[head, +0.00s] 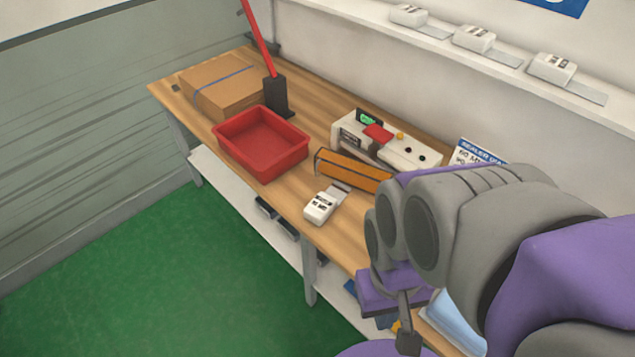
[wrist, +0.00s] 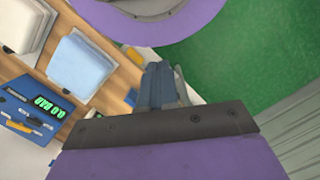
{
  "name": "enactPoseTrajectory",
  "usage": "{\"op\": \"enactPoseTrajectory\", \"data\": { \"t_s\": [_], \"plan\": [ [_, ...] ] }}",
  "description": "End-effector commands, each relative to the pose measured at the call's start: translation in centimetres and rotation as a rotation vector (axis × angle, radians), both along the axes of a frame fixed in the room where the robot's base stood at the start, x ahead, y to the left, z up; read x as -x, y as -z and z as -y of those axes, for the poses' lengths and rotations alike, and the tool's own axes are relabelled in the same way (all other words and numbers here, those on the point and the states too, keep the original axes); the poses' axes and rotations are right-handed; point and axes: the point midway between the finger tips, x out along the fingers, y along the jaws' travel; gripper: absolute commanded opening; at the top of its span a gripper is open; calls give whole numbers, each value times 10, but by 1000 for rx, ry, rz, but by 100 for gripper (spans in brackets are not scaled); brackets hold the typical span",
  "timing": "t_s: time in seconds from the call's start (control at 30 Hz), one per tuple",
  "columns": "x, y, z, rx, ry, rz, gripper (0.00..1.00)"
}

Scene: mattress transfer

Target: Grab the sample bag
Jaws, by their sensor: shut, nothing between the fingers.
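A small white packet with a dark label and a grey flat strip (head: 321,206) lies near the bench's front edge in the head view. It may be the sample bag; I cannot tell for sure. My gripper (head: 407,340) points down at the bottom of the head view, to the right of and nearer than that packet, apart from it. In the wrist view the fingers (wrist: 163,85) are together with nothing between them. That packet is not seen in the wrist view.
On the wooden bench (head: 215,78) are a red tray (head: 262,143), a cardboard box (head: 222,86), a white sealer (head: 385,140) and an orange-brown bar (head: 352,171). Similar white packets (head: 474,38) line the wall shelf. A blue scale (wrist: 35,115) and folded stacks (wrist: 82,62) lie near my gripper.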

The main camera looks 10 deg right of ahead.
Motion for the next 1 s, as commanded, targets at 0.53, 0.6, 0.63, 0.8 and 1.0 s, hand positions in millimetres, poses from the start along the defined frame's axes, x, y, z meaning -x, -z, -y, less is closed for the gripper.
{"op": "enactPoseTrajectory", "data": {
  "t_s": [0.53, 0.6, 0.63, 0.8, 1.0],
  "plan": [
    [-1, 0, 0, -1, -4, -1, 8],
    [-6, -1, 0, -4, -23, 0, 14],
    [-10, -2, 1, -6, -39, 0, 17],
    [-54, -10, 4, -28, -211, 14, 34],
    [-123, -14, 10, -54, -506, 33, 53]
  ]
}}
